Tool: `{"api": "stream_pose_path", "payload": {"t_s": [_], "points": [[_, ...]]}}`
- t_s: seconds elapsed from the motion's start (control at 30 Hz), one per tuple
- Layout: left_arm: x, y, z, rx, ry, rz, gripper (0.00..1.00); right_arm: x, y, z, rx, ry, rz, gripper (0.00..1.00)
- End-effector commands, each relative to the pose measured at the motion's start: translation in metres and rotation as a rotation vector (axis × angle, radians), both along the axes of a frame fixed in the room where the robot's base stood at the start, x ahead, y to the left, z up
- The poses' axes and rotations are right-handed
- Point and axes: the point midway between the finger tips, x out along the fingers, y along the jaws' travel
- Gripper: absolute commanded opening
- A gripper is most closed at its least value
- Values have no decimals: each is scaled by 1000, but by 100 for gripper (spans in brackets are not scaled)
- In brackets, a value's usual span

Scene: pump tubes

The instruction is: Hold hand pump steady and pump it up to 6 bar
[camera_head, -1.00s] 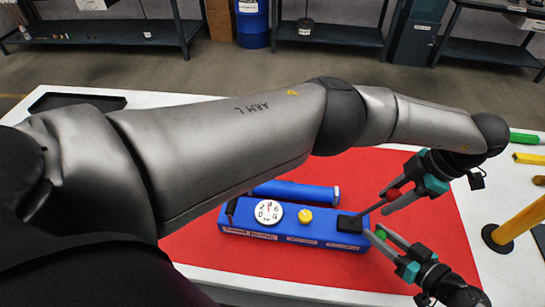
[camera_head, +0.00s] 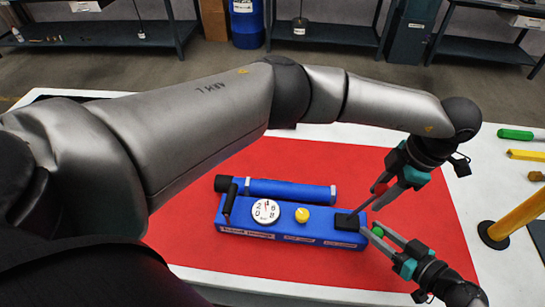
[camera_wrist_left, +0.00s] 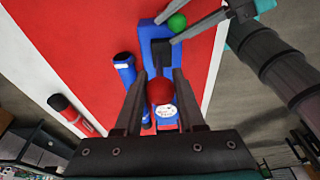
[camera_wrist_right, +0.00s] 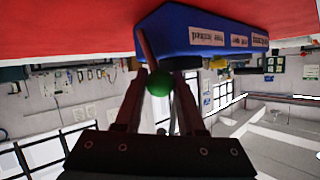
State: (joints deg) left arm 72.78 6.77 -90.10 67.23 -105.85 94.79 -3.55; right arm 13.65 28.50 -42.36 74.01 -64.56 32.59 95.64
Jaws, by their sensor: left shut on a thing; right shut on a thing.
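The blue hand pump (camera_head: 325,232) lies on the red mat, with a white dial gauge (camera_head: 265,211), a yellow knob (camera_head: 302,215) and a blue cylinder (camera_head: 290,190) along its back. The gauge's reading is too small to tell. A thin lever rises from the black block (camera_head: 344,221) at its right end to a red ball (camera_wrist_left: 160,91). My left gripper (camera_head: 383,188) is shut on the red ball, above the pump's right end. My right gripper (camera_head: 384,234) is shut on a green ball (camera_wrist_right: 159,83) at the pump's right end, low beside the base.
The red mat (camera_head: 300,155) lies on a white table. To the right are a yellow post (camera_head: 515,218) on a dark foot, a green-handled tool (camera_head: 515,134) and yellow pieces (camera_head: 526,155). My left arm crosses above the mat. Dark shelves stand behind.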

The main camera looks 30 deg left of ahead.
Motion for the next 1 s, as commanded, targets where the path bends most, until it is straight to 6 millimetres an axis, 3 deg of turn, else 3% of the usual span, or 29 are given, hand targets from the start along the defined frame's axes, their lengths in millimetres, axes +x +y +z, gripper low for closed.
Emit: {"api": "stream_pose_path", "payload": {"t_s": [1.0], "points": [[-5, 14, 9, -146, -71, -5, 0, -6, 0, -6, -9, 12, 8, 0]]}}
